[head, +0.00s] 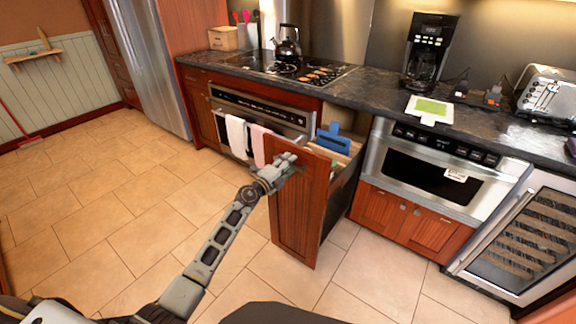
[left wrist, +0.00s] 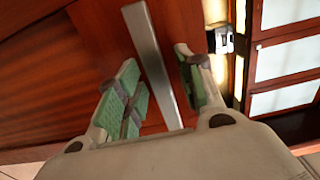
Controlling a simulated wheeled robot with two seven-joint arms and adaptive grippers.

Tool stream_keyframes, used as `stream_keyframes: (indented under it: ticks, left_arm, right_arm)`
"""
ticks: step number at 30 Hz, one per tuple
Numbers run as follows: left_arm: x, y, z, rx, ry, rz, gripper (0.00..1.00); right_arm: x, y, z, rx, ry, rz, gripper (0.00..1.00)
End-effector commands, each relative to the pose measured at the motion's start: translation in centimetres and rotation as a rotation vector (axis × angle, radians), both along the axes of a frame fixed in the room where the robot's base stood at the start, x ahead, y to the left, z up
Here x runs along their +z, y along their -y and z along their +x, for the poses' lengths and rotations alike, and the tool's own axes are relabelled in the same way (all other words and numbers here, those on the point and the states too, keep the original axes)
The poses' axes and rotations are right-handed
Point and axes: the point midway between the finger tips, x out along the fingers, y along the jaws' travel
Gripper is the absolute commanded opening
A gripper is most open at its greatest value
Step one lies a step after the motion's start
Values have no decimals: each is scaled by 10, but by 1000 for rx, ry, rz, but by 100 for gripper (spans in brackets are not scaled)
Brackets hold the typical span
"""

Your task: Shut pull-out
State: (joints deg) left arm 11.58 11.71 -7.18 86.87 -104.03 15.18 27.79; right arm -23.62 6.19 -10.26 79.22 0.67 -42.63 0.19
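The pull-out (head: 298,215) is a tall reddish-wood drawer under the counter, standing well out from the cabinet row. Its dark side wall shows, and a blue board (head: 334,138) and other boards stand inside. My left gripper (head: 286,163) is at the upper part of its front panel. In the left wrist view, the green-padded fingers of the left gripper (left wrist: 160,85) are apart. A silver handle bar (left wrist: 150,55) lies between them, with visible gaps. The wooden front (left wrist: 75,60) lies just beyond. My right gripper is not in view.
An oven with towels (head: 237,136) is left of the pull-out, a built-in microwave (head: 430,170) to its right. A glass-door cooler (head: 530,235) stands further right. The dark counter (head: 385,97) runs above. The tiled floor (head: 110,200) is clear at left.

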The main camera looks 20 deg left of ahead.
Motion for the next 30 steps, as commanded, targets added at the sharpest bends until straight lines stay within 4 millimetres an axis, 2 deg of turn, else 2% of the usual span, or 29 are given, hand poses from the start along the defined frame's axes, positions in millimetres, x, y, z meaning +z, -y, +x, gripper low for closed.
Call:
stream_keyframes:
  ticks: [8,17,30]
  left_arm:
    - [0,0,0,0,0,0,38]
    - [0,0,0,0,0,0,0]
    - [0,1,2,0,0,0,0]
  right_arm:
    - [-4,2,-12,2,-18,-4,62]
    - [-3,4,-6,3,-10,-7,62]
    - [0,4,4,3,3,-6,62]
